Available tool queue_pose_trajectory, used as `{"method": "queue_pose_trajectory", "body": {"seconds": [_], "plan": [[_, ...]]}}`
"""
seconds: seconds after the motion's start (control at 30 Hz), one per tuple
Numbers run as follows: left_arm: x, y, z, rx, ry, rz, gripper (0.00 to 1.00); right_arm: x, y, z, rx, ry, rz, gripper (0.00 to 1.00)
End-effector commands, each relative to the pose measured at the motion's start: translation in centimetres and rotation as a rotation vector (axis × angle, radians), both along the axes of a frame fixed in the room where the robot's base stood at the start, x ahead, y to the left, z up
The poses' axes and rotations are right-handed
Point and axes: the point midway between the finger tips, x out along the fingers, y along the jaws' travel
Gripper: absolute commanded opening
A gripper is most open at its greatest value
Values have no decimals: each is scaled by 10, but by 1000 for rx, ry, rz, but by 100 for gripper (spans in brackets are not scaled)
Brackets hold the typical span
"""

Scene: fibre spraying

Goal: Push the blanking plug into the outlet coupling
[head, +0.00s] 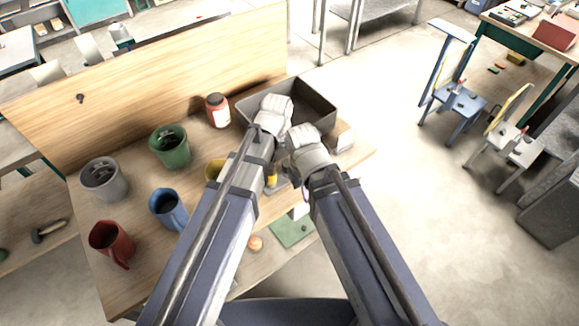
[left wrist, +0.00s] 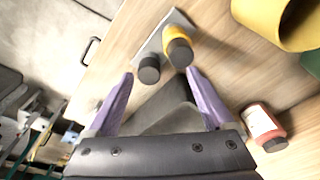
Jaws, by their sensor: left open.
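In the left wrist view, a yellow cylinder with a dark round end (left wrist: 179,50) and a shorter black cylinder (left wrist: 149,69) stand close together at a light grey plate. I cannot tell for certain which is the blanking plug and which the outlet coupling. My left gripper (left wrist: 160,76) is open, its purple fingers apart on either side of a dark grey shape; nothing is gripped. In the head view, a yellow part (head: 272,180) shows between my arms, mostly hidden. My right gripper (head: 290,165) is beside it, its fingers hidden by my wrist.
A dark grey open box (head: 323,105) stands beyond my wrists, with a red jar (head: 217,110) left of it. A green mat (head: 292,230) lies near the front.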

Motion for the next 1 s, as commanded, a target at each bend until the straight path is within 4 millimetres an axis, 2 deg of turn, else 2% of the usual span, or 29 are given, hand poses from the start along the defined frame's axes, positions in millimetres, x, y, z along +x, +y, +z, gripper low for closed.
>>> {"method": "queue_pose_trajectory", "body": {"seconds": [0.1,0.2,0.4,0.7,0.87,1.0], "plan": [[19,-6,-1,-14,-13,7,86,0,0,-2,0,-2,-17,0],[26,-9,-2,-23,-18,9,86,0,0,-2,-1,-3,-30,0],[26,-9,-5,-24,-20,9,86,0,0,-5,-1,-4,-34,0],[29,-10,-29,-24,-19,9,86,0,0,-30,-1,-4,-34,0],[29,-10,-28,-24,-19,9,86,0,0,-28,-1,-4,-34,0],[29,-11,-35,-24,-19,8,86,0,0,-35,-1,-4,-34,0]]}}
